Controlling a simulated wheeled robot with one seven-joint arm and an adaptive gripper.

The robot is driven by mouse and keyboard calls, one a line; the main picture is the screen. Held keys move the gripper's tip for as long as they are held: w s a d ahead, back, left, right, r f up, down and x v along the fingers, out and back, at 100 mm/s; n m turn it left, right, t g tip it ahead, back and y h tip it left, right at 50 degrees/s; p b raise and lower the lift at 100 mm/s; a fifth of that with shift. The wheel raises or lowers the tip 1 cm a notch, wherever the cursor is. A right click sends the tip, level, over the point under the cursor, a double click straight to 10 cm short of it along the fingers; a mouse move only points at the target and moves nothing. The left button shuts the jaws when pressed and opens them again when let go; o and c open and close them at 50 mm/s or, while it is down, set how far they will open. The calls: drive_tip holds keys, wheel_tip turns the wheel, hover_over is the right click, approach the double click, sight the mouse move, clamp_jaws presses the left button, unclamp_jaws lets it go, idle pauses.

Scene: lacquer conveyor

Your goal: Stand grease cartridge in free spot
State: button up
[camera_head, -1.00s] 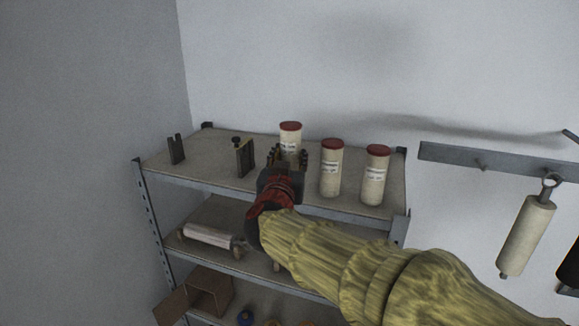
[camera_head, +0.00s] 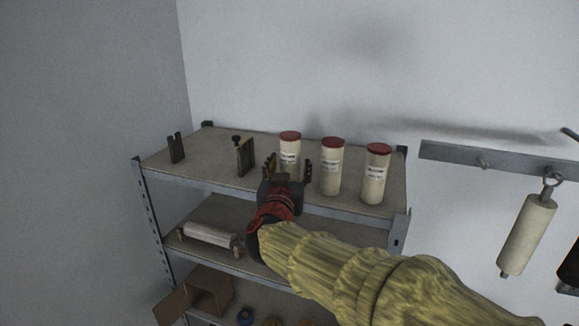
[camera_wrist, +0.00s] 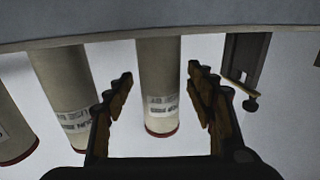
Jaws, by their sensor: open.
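Three cream grease cartridges with red caps stand upright in a row on the top shelf. The left cartridge (camera_head: 290,148) is behind my gripper (camera_head: 288,170), its lower part partly hidden by the fingers. The middle cartridge (camera_head: 331,170) and right cartridge (camera_head: 375,176) stand to its right. In the wrist view, which is upside down, the left cartridge (camera_wrist: 158,85) shows between the open fingers of my gripper (camera_wrist: 160,85), beyond their tips and apparently untouched. The middle cartridge (camera_wrist: 62,90) is beside it on the left. My gripper is open and empty.
The top shelf (camera_head: 215,165) also carries a dark bracket with a knob (camera_head: 244,157) and a small dark fork-shaped bracket (camera_head: 176,149), with bare surface between them. A pale roller (camera_head: 208,235) lies on the shelf below. A wall rail (camera_head: 500,163) holds a hanging roller (camera_head: 526,235).

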drive_tip(key=shift+r, duration=0.1)
drive_tip(key=shift+s+r, duration=0.1)
drive_tip(key=shift+s, duration=0.05)
drive_tip(key=s+a+r+n+y+b, duration=0.15)
drive_tip(key=s+y, duration=0.25)
drive_tip(key=s, duration=0.8)
drive_tip(key=s+d+f+g+h, duration=0.1)
drive_tip(key=s+d+f+g, duration=0.5)
drive_tip(key=s+d+f, duration=0.4)
drive_tip(key=s+d+f+g, duration=0.6)
drive_tip(key=s+d+f, duration=0.4)
drive_tip(key=s, duration=0.5)
wheel_tip(320, 180, down, 2)
drive_tip(key=shift+s+d+f+h, duration=0.1)
drive_tip(key=shift+s+d+h, duration=0.2)
drive_tip(key=shift+h, duration=0.1)
